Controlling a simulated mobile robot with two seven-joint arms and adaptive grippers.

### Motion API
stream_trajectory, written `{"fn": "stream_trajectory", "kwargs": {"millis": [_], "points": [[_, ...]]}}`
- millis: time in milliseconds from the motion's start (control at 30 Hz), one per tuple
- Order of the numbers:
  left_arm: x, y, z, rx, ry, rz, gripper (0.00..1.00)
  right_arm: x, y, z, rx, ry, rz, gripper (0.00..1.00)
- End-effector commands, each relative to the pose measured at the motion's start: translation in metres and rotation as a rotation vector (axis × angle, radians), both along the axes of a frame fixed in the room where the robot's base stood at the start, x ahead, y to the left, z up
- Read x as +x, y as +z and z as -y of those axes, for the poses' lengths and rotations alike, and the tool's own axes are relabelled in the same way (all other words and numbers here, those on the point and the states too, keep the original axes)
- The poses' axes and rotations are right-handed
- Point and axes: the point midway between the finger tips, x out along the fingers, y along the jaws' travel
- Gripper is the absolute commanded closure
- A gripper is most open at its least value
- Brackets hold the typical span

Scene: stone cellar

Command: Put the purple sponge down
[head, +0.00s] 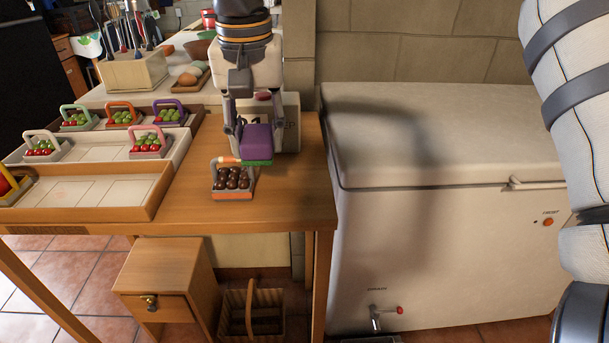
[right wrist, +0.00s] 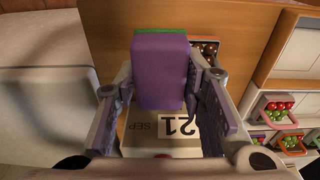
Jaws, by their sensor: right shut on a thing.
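The purple sponge (head: 257,141) has a green layer on its underside in the head view. My right gripper (head: 256,128) comes down from above and is shut on it, one finger at each side. In the right wrist view the sponge (right wrist: 160,75) sits between the two fingers (right wrist: 160,92). It is over the right part of the wooden table (head: 290,190), just behind a small carrier of dark brown balls (head: 232,180). I cannot tell whether the sponge touches the table. My left gripper is not in view.
A pale calendar block (head: 291,120) reading "21 SEP" stands close behind the sponge. Wooden trays (head: 150,205) with small fruit carriers fill the table's left. Bare tabletop lies at front right. A white chest freezer (head: 430,150) stands right of the table.

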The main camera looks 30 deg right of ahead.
Motion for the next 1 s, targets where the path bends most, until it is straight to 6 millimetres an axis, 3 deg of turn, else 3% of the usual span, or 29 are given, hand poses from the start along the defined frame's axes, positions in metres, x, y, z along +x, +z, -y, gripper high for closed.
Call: {"fn": "stream_trajectory", "kwargs": {"millis": [100,200,433,600,967,1000], "points": [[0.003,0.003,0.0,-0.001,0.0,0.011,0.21,0.0,-0.019,0.035,0.0,-0.003,0.0,0.9],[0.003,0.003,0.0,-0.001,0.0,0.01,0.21,0.001,-0.043,0.052,0.0,-0.001,-0.001,0.9],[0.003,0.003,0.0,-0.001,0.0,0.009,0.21,0.001,-0.072,0.077,0.0,-0.002,-0.002,0.9],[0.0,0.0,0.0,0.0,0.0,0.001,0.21,0.002,-0.1,0.075,-0.001,0.0,-0.001,0.9],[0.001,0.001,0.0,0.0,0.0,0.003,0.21,0.002,-0.104,0.075,0.0,0.0,0.002,0.9],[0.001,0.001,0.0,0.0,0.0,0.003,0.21,0.002,-0.104,0.075,-0.001,0.0,0.003,0.57]]}}
